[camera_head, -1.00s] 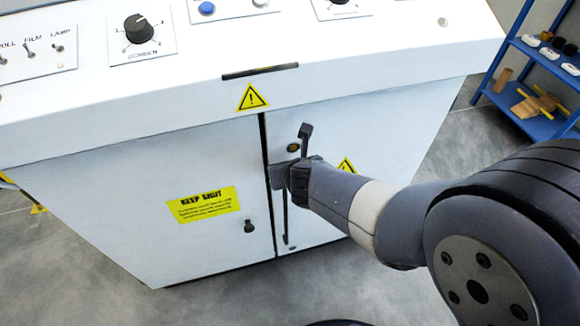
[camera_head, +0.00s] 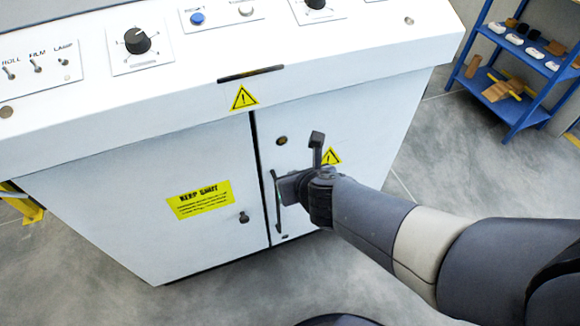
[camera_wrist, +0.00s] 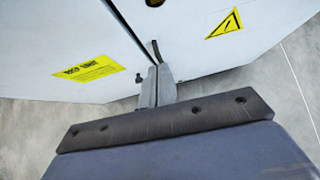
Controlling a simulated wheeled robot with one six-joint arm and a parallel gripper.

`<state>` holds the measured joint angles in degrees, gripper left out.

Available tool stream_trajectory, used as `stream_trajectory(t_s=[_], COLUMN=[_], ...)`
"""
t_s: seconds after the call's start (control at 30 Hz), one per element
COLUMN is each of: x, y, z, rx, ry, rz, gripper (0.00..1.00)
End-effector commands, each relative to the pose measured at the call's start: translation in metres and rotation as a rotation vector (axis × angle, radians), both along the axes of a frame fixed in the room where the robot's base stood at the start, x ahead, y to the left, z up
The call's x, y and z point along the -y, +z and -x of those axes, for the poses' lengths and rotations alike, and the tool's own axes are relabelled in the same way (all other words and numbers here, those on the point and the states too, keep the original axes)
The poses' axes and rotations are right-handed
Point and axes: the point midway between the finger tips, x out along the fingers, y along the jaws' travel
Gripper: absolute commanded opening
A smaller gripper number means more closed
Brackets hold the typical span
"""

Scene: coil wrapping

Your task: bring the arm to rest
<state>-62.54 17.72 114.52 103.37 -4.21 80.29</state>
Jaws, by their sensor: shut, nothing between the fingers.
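My gripper (camera_head: 292,188) is in front of the white cabinet's right door in the head view, beside the upright dark door handle (camera_head: 277,203). In the wrist view my gripper (camera_wrist: 157,72) shows with its fingers together and nothing between them. A dark handle end shows just beyond the fingertips there. I cannot tell whether the fingers touch the handle. My arm reaches in from the lower right. Both cabinet doors look closed.
The white cabinet (camera_head: 95,215) carries a sloped panel with knobs and switches. A small black knob (camera_head: 244,217) sticks out of the left door. A blue shelf (camera_head: 520,115) with several small items stands at the upper right. The grey floor between is clear.

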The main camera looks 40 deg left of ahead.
Motion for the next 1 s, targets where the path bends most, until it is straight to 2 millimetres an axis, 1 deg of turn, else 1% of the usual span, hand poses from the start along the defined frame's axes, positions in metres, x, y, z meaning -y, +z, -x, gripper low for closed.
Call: stream_trajectory(t_s=[0.03,0.17,0.47,0.57,0.77,1.0], x=[0.003,0.005,0.005,0.003,-0.014,-0.042], y=[0.004,0.006,0.005,0.001,-0.021,-0.051], z=[0.002,0.003,0.003,0.002,-0.008,-0.025], rx=[0.000,0.000,0.000,-0.001,-0.001,-0.002], ry=[0.000,0.000,0.000,0.000,-0.001,-0.001], rz=[0.000,0.000,0.000,0.001,0.003,0.002], gripper=[0.00,0.00,0.00,0.00,0.00,0.00])
